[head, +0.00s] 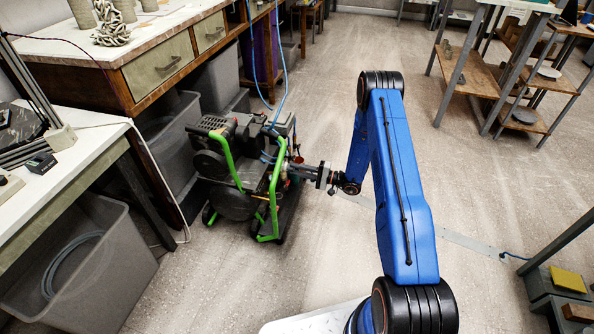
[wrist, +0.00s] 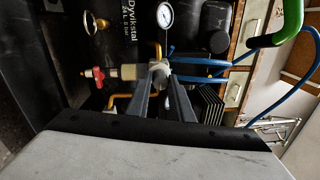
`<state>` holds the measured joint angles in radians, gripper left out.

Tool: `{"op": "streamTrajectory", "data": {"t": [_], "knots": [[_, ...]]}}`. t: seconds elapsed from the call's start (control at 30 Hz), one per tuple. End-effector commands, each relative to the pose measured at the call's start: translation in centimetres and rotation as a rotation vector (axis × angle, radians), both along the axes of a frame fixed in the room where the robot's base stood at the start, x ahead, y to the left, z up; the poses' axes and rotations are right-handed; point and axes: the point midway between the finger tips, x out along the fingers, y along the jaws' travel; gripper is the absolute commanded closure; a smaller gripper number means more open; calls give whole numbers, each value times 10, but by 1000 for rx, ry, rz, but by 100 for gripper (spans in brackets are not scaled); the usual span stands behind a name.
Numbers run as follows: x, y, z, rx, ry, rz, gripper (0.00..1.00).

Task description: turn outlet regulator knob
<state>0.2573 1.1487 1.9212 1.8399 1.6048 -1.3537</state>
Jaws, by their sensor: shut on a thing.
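The compressor (head: 233,203) with a green tube frame stands on the floor, left of my arm in the head view. My gripper (head: 294,170) reaches its right side, where the fittings are small and partly hidden. In the wrist view my gripper (wrist: 160,82) has its two fingers closed in on the pale outlet regulator knob (wrist: 159,69), touching it from both sides. The fingers cover part of the knob. A round white pressure gauge (wrist: 165,16) sits just above it, and a red valve handle (wrist: 98,76) lies to the left.
Blue hoses (wrist: 205,69) run close to the right of my fingers. Part of the green frame (wrist: 281,28) is at the upper right of the wrist view. A workbench (head: 150,60) and grey bins (head: 75,265) stand left of the compressor. The floor (head: 310,85) behind is clear.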

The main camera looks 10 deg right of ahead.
Motion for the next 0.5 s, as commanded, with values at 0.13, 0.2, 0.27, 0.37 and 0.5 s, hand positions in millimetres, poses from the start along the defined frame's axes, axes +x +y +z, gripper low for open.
{"op": "streamTrajectory", "data": {"t": [0.13, 0.2, 0.27, 0.37, 0.5], "knots": [[-1, -1, -1, -3, -3, 0, 100], [-1, -1, -1, -3, -3, 0, 100], [-1, -1, -1, -3, -3, 0, 100], [-1, -1, -1, -2, -2, 0, 100], [-1, 0, -1, -2, -2, 0, 61]]}}
